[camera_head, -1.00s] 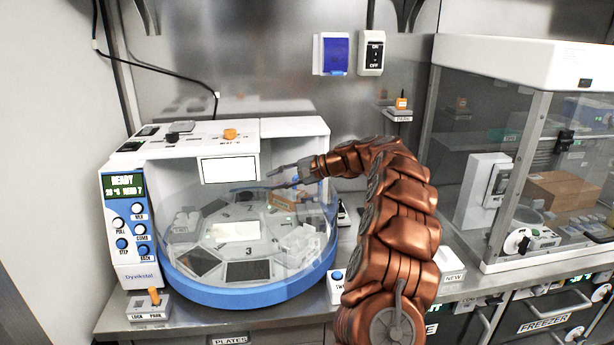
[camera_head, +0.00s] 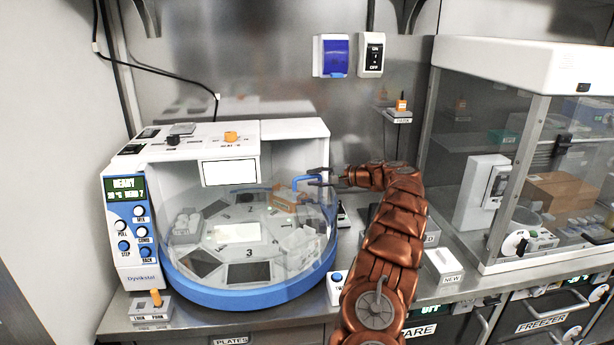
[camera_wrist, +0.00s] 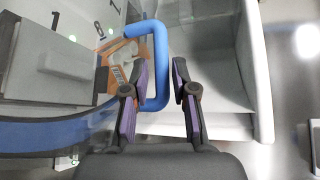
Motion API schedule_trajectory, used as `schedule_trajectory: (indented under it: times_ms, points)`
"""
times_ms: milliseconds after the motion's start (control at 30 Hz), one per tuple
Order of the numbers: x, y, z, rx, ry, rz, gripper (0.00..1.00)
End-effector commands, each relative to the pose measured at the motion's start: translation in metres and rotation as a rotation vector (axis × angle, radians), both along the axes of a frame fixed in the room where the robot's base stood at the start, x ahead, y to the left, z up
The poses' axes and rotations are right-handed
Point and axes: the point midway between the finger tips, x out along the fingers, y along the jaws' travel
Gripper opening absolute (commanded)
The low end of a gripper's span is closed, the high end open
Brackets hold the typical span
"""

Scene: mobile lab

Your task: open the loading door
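The machine with a round see-through cover (camera_head: 190,225) stands on the left of the bench. A blue handle (camera_head: 297,179) is on the cover's right side; I take this cover to be the loading door, and it looks closed. My gripper (camera_head: 314,177) is at the handle from the right, with its fingers apart. In the wrist view the handle (camera_wrist: 161,45) is a blue loop, and its long bar lies between the two open fingers of my gripper (camera_wrist: 159,66). I cannot tell whether either finger touches it.
The machine's white housing (camera_head: 294,130) rises behind the handle. A small box with a blue button (camera_head: 337,288) stands at the machine's front right. A glass-sided cabinet (camera_head: 520,130) fills the right. Several numbered plates lie inside the round cover.

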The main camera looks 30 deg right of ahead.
Motion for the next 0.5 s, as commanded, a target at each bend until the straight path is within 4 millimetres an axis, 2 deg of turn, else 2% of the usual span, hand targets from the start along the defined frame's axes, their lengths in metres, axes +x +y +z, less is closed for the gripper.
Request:
schedule_trajectory:
  times_ms: [200,500]
  points:
    - [0.019,0.013,-0.004,0.0,0.001,0.002,0.27]
    - [0.026,0.016,-0.007,0.001,-0.001,0.001,0.27]
